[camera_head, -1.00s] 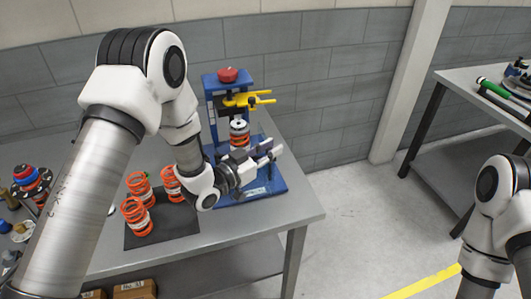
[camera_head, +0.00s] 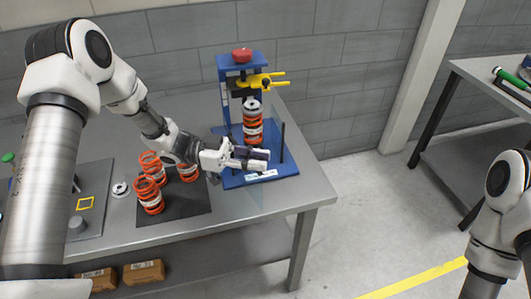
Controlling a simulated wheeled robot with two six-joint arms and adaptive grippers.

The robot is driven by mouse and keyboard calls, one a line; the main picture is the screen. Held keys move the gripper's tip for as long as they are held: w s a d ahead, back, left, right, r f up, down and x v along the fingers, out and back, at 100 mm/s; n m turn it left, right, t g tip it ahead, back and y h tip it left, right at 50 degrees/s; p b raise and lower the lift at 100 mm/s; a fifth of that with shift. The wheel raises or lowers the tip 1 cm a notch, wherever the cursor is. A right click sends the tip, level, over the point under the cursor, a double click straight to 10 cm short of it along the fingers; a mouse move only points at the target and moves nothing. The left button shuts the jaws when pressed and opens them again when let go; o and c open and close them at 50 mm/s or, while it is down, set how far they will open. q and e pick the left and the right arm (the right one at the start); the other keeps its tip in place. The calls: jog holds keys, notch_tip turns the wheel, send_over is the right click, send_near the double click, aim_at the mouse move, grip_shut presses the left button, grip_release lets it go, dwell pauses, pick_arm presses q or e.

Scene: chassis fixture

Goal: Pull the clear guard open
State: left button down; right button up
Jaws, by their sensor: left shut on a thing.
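A blue press-like fixture (camera_head: 238,64) stands on the bench, with a red knob on top and yellow forked parts. A coil spring assembly (camera_head: 253,128), orange with a pale top, stands upright inside it. My right gripper is out of the picture.
Several orange springs (camera_head: 149,194) stand on a dark mat left of the fixture. A thin dark post (camera_head: 282,142) rises at the base's right side. A second table (camera_head: 460,75) stands at far right, across open floor.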

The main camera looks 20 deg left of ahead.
pick_arm(q)
jog(key=shift+s+a+f+m+g, duration=0.1)
jog(key=shift+s+a+m+g, duration=0.4)
jog(key=shift+g, duration=0.35)
jog(key=shift+s+a+f+m+g, duration=0.1)
jog(key=shift+s+a+m+g, duration=0.35)
jog(key=shift+g, duration=0.4)
jog(key=c, duration=1)
grip_release()
jog(key=shift+d, duration=0.1)
jog(key=shift+o, duration=0.2)
jog(key=shift+r, duration=0.1)
jog(key=w+a, duration=0.1)
jog(key=a, duration=1.1)
